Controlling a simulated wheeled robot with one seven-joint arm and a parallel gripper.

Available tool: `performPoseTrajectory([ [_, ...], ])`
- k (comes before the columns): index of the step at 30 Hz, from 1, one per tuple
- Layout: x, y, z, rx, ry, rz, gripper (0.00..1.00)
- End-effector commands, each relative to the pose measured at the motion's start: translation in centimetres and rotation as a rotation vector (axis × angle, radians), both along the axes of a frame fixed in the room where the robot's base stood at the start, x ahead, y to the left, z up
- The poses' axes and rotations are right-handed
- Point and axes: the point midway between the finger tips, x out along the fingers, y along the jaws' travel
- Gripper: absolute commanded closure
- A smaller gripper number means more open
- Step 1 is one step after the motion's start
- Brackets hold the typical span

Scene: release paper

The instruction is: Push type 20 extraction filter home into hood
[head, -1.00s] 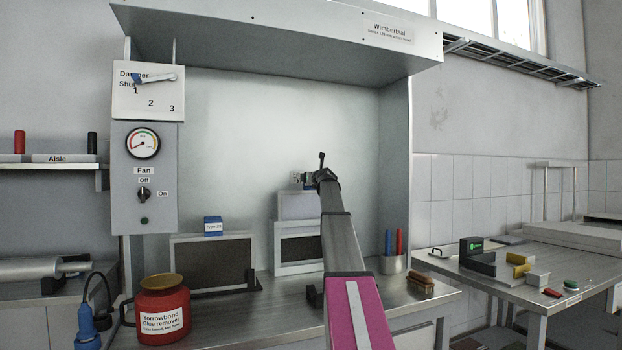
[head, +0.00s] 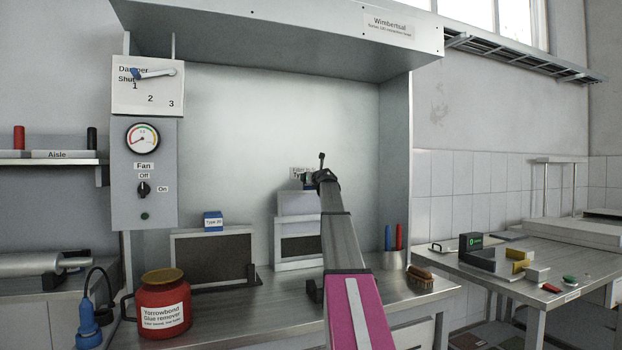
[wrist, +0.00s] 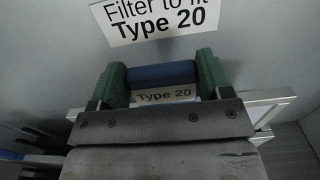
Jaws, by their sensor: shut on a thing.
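The type 20 filter (head: 298,204) is a pale framed panel standing upright, its lower part hidden behind the front of a slot frame (head: 299,226) at the back of the hood (head: 240,130). Its top stands clear above the frame. My gripper (head: 309,181) is at its top edge, partly hidden by my arm. In the wrist view, the green fingertips (wrist: 162,80) are shut on the filter's blue handle (wrist: 162,73), one on each side. A "Type 20" label (wrist: 166,96) shows below the handle. The sign "Filter to fit Type 20" (wrist: 158,18) is on the wall behind.
Another filter (head: 212,260) with a blue tab stands in a rack to the left. A red glue-remover pot (head: 165,305) is at front left. A pen cup (head: 394,260) and a brush (head: 420,280) are on the right. A side table (head: 530,262) holds several small items.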

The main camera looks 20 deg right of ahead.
Motion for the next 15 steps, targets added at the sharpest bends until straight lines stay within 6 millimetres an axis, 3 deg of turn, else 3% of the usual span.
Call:
performPoseTrajectory([
  [15,-0.03,0.01,-1.03,0.000,-0.001,0.000,0.79],
])
